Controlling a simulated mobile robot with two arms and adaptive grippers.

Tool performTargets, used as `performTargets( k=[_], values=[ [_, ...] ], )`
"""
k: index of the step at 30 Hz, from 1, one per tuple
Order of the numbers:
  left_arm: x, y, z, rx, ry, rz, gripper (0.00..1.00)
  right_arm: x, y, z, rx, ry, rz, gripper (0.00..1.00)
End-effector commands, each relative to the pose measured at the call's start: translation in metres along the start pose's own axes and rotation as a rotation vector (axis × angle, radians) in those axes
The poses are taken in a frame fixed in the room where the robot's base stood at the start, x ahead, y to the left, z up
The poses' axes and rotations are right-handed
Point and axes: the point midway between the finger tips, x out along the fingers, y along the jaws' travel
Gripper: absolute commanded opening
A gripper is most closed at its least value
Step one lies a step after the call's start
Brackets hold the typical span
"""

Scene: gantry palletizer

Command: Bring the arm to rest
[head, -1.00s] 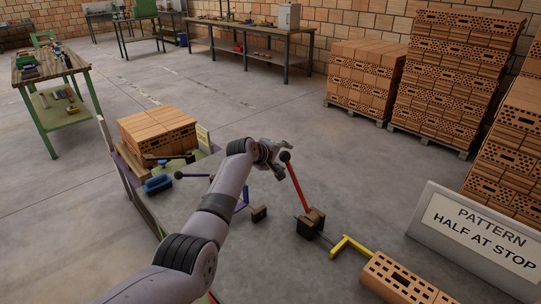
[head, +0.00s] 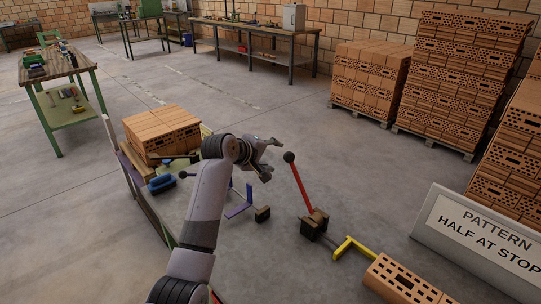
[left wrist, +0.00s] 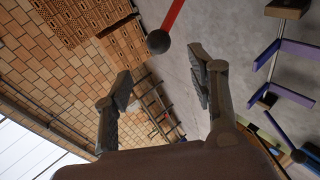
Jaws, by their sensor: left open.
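My left gripper (head: 268,157) is open and empty in the head view, held above the grey table. Its two fingers stand apart in the left wrist view (left wrist: 162,88), with nothing between them. A red lever (head: 299,186) with a dark ball knob stands just right of the gripper, tilted, on a brown and dark base. In the left wrist view the black knob (left wrist: 158,41) shows beyond the fingertips, apart from them. My left arm comes up from the bottom of the head view and hides part of the table. My right gripper is not in view.
A brick stack (head: 160,131) and a blue brush-like item (head: 161,184) are left of my arm. A yellow bracket (head: 352,247), a perforated brick (head: 400,280) and a sign (head: 480,238) are at the right. Pallets of bricks (head: 455,80) stand behind. Open floor lies between.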

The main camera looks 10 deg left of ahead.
Motion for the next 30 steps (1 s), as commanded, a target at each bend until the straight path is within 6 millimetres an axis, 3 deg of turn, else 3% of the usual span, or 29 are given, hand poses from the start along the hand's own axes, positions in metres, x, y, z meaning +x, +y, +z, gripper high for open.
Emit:
performTargets(
  k=[7, 10, 14, 16, 22, 25, 30],
  values=[
    [0.0, -0.004, 0.001, 0.005, 0.0, -0.005, 0.53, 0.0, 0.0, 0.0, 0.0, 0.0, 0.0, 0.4],
    [0.0, -0.029, 0.009, 0.049, 0.0, -0.039, 0.53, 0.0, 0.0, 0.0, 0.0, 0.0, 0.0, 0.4],
    [-0.009, -0.1, 0.035, 0.189, -0.01, -0.136, 0.53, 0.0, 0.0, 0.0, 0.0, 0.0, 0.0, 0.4],
    [-0.022, -0.147, 0.056, 0.297, -0.027, -0.205, 0.53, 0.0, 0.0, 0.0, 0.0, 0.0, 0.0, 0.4],
    [-0.086, -0.268, 0.122, 0.616, -0.128, -0.389, 0.53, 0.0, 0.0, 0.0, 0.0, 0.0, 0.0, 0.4],
    [-0.125, -0.31, 0.153, 0.754, -0.195, -0.456, 0.53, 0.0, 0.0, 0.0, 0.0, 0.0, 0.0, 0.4],
    [-0.177, -0.35, 0.186, 0.909, -0.288, -0.523, 0.53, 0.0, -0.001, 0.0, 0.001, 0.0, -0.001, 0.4]
  ],
)
